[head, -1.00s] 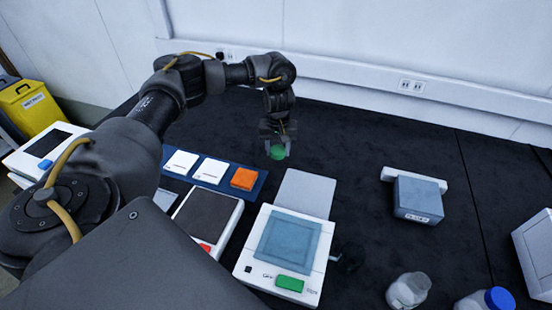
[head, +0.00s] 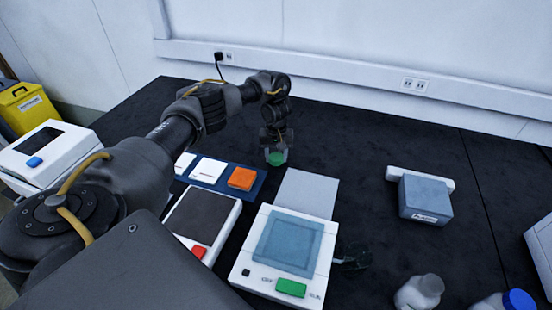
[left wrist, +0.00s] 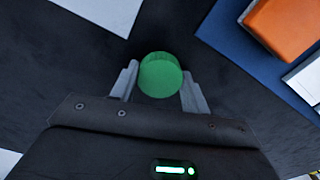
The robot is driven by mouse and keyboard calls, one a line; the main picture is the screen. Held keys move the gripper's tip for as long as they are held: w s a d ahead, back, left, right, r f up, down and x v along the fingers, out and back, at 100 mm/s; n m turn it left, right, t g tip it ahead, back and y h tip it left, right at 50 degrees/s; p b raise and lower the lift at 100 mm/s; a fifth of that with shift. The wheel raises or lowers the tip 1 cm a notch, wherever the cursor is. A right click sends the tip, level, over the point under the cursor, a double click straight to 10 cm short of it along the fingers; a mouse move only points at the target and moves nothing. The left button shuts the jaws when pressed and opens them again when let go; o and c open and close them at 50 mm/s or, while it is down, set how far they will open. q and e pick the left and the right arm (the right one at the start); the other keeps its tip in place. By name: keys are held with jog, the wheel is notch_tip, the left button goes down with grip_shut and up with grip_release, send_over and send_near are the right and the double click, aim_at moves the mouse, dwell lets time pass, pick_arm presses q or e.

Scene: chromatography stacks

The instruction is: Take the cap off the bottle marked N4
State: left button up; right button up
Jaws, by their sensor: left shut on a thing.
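My left gripper (head: 276,150) is shut on a green cap (head: 277,158), low over the black table behind the blue mat. In the left wrist view, the cap (left wrist: 160,75) sits between the two grey fingertips (left wrist: 160,88), and no bottle shows under it. I cannot tell if the cap touches the table. A whitish bottle without a coloured cap (head: 420,292) stands at the bottom right. A bottle with a blue cap (head: 519,301) is beside it, cut by the frame edge. No N4 mark is readable. My right gripper is not in view.
A white device with a blue-grey top (head: 288,245) and green button stands in front, a grey plate (head: 307,192) behind it. The blue mat (head: 255,194) holds an orange block (head: 241,179) and white pieces. A blue-grey box (head: 425,197) is right. The back table is clear.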

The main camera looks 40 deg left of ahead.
aim_at(276, 157)
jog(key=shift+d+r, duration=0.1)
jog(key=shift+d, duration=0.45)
pick_arm(q)
jog(key=o, duration=0.7)
jog(key=shift+f, duration=0.1)
jog(key=o, duration=0.4)
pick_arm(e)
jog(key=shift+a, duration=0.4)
pick_arm(q)
notch_tip(276, 157, up, 12)
jog(key=p, duration=0.5)
jog(key=shift+r, duration=0.2)
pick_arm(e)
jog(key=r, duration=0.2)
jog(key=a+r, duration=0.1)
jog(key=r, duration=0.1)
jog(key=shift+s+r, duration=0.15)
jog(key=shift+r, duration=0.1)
